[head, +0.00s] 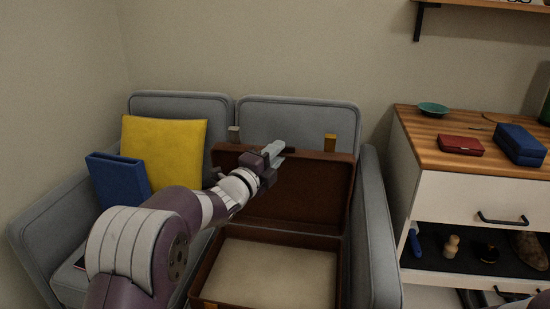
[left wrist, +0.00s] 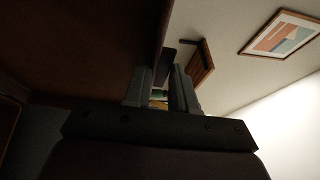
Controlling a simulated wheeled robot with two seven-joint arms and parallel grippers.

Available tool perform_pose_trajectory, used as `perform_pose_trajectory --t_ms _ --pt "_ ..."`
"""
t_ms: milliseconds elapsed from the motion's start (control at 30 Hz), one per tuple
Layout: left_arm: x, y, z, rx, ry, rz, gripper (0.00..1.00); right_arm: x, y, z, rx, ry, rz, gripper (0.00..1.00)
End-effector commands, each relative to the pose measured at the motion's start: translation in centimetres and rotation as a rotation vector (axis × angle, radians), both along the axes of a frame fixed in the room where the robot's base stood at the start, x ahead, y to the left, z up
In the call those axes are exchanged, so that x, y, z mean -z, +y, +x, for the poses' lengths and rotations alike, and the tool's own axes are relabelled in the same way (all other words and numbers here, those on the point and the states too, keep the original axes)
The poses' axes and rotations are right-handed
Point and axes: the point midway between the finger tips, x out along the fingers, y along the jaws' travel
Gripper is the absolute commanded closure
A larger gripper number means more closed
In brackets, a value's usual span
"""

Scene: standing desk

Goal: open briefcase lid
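The brown briefcase (head: 200,291) lies on the grey sofa with its lid (head: 312,195) standing up at the back. Its pale lined inside (head: 265,273) shows and looks empty. Brass-coloured pieces (head: 329,142) stick up from the lid's top edge. My left gripper (head: 276,151) is at the upper edge of the lid, left of its middle. In the left wrist view, its two grey fingers (left wrist: 162,92) are apart, with a gap between them. The dark brown lid (left wrist: 85,45) fills the left of that view. I cannot tell whether the fingers touch it. My right gripper is out of view.
A yellow cushion (head: 165,155) and a blue box-like object (head: 119,180) are on the sofa's left. The sofa's right armrest (head: 375,235) is close beside the briefcase. A wood-topped cabinet (head: 425,150) stands at right, carrying a red box (head: 460,145) and a blue case (head: 519,144).

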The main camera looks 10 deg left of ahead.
Motion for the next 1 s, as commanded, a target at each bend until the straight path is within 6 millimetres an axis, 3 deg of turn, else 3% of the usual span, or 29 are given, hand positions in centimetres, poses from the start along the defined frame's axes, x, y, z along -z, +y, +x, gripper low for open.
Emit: perform_pose_trajectory --t_ms 333,467,800,1000 --pt "-0.2 0.0 -0.1 0.0 -0.004 -0.001 0.56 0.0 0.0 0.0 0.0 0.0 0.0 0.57" --pt "-0.2 0.4 -1.0 0.0 -0.002 -0.001 0.56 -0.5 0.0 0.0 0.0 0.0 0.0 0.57" --pt "0.5 3.8 -9.0 -0.003 -0.004 0.0 0.56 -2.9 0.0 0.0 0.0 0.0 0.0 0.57" --pt "1.1 4.7 -11.4 0.0 -0.004 0.0 0.56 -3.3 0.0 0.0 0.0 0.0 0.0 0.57"
